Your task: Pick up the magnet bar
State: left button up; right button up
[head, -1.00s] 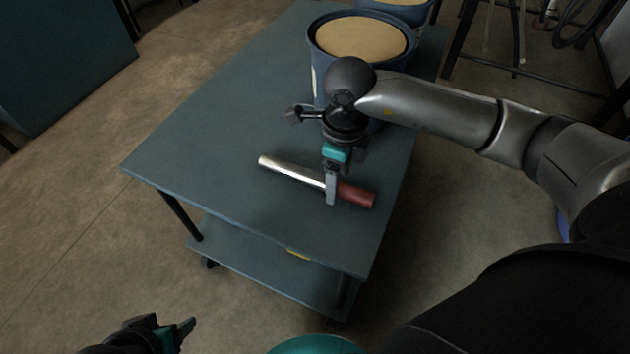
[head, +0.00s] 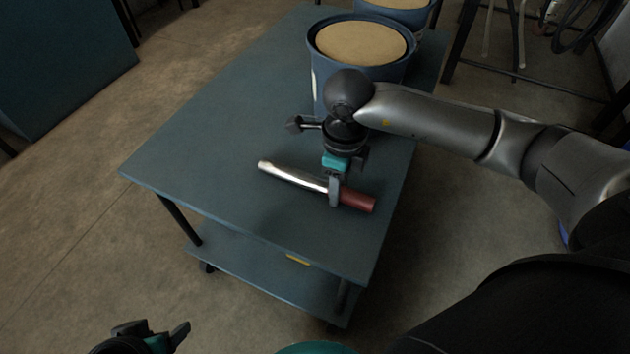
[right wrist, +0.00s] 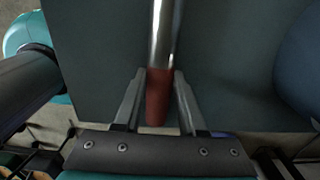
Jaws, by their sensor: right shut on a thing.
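The magnet bar (head: 295,177) is a shiny silver rod with a red handle. It is over the front part of the blue-grey table top (head: 215,135); I cannot tell whether it touches the surface. My right gripper (head: 335,192) points down and is shut on the bar where rod and handle meet. In the right wrist view the fingers (right wrist: 160,80) lie on both sides of the red handle (right wrist: 158,105), and the rod runs away from them. My left gripper (head: 155,333) is low at the left, away from the table, its fingers apart and empty.
A blue tub (head: 318,75) with a tan top stands on the table behind my right gripper. A second similar tub (head: 427,14) is behind it. The table has a lower shelf (head: 270,273). The table's left part is clear.

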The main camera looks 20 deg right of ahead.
grip_shut()
jog(key=shift+r, duration=0.25)
